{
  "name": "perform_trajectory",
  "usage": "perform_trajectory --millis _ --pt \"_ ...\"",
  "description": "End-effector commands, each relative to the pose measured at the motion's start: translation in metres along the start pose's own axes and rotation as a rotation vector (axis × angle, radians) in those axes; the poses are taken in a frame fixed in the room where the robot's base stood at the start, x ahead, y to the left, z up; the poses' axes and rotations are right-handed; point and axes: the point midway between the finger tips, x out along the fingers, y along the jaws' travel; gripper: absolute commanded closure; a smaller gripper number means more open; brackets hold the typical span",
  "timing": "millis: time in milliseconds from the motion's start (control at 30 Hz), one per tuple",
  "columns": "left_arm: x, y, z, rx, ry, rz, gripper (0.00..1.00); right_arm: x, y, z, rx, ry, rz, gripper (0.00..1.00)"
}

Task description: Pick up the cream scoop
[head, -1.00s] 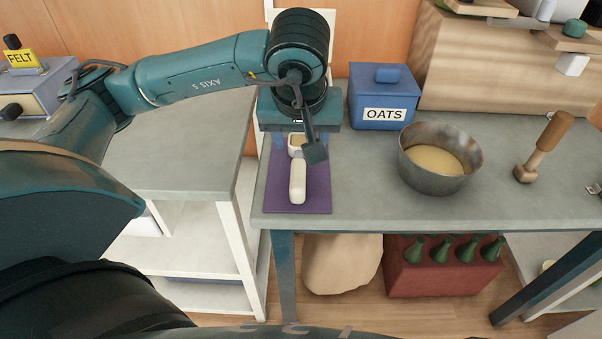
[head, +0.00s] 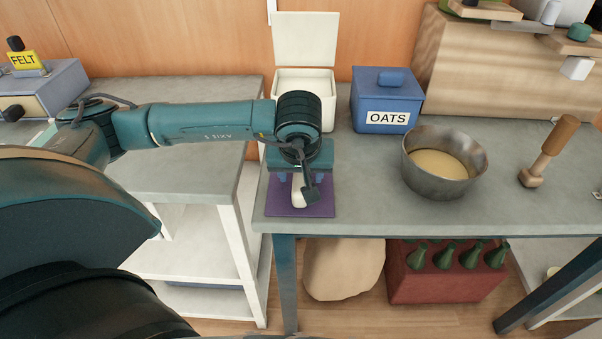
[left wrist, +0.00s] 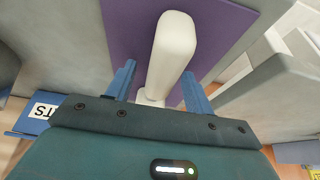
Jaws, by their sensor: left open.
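The cream scoop (head: 298,194) lies on a purple mat (head: 318,209) near the left front of the grey table. My left gripper (head: 299,178) is over it, pointing down. In the left wrist view the scoop's handle (left wrist: 170,50) rises between the two blue fingers of my left gripper (left wrist: 160,88). The fingers are apart, one on each side, with gaps to the handle. The scoop's bowl is hidden by the gripper. My right gripper is not in view.
A cream box with its lid up (head: 305,42) stands behind my left wrist. A blue OATS box (head: 387,90), a metal bowl (head: 430,182) of pale contents and a wooden mallet (head: 548,150) stand to the right. The table's front edge is close to the mat.

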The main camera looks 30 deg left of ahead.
Motion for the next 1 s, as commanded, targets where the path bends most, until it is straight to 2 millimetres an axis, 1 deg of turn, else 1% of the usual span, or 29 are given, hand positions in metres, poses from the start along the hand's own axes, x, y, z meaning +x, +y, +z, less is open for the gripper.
perform_trajectory --millis 133,767,800,1000 --pt "-0.0003 0.0003 0.0001 0.000 0.000 0.001 0.47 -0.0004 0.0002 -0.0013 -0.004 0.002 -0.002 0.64" --pt "-0.0008 0.0005 0.0001 0.000 0.000 0.001 0.99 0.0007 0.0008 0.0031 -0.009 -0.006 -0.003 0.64" --pt "-0.0008 0.0005 0.0001 0.000 0.000 0.001 1.00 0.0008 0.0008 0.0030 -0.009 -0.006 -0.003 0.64" --pt "-0.0010 0.0005 -0.0001 0.000 0.000 0.002 1.00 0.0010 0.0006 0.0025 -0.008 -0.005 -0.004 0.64"
